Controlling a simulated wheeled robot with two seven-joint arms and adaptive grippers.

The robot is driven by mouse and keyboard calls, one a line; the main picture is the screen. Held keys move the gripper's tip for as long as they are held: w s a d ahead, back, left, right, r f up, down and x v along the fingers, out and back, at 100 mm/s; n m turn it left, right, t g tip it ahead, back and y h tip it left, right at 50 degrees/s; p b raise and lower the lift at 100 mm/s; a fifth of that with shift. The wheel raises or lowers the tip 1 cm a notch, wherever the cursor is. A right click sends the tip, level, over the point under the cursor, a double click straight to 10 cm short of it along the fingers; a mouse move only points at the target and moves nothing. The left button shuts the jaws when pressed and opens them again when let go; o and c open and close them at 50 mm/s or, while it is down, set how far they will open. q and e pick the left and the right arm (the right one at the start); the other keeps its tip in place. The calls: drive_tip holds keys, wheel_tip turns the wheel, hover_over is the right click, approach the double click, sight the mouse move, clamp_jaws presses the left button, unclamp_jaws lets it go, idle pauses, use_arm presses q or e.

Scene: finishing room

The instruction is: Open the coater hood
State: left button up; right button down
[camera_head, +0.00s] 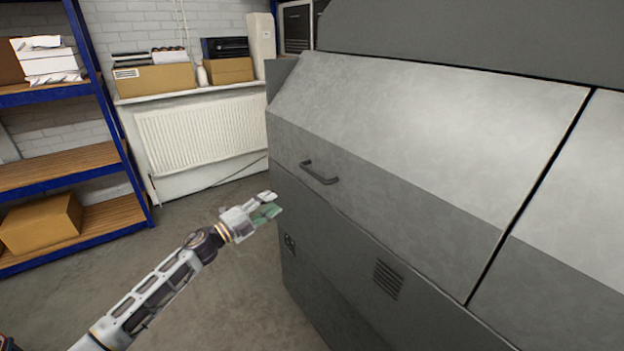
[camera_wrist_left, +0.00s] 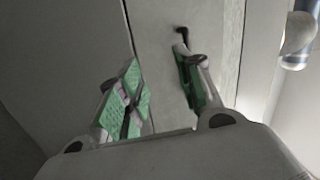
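The coater hood (camera_head: 420,125) is a large grey sloped metal panel in the head view, and it is closed. Its dark bar handle (camera_head: 320,173) sits on the lower front face near the left end. My left gripper (camera_head: 270,204) is below and to the left of the handle, apart from it, with nothing held. In the left wrist view my left gripper (camera_wrist_left: 163,88) has its green-padded fingers spread apart. A dark handle end (camera_wrist_left: 182,32) shows beyond the right finger there, partly hidden by it. My right gripper is in neither view.
Blue shelving with wooden boards (camera_head: 65,170) stands at the left. A white radiator (camera_head: 203,133) is on the back wall under a ledge with boxes (camera_head: 155,80). A vent (camera_head: 388,279) is in the machine's lower front. The grey floor (camera_head: 230,290) before it is clear.

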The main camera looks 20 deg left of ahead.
sight(311, 172)
use_arm(q)
drive_tip(key=s+d+r+m+g+h, duration=0.1)
drive_tip(key=d+r+m+h, duration=0.1)
drive_tip(key=r, duration=0.3)
drive_tip(key=shift+s+d+m, duration=0.3)
drive_tip(key=shift+d+m, duration=0.2)
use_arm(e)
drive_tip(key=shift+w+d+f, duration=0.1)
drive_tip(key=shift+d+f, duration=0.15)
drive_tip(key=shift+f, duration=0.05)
use_arm(q)
drive_tip(key=shift+w, duration=0.1)
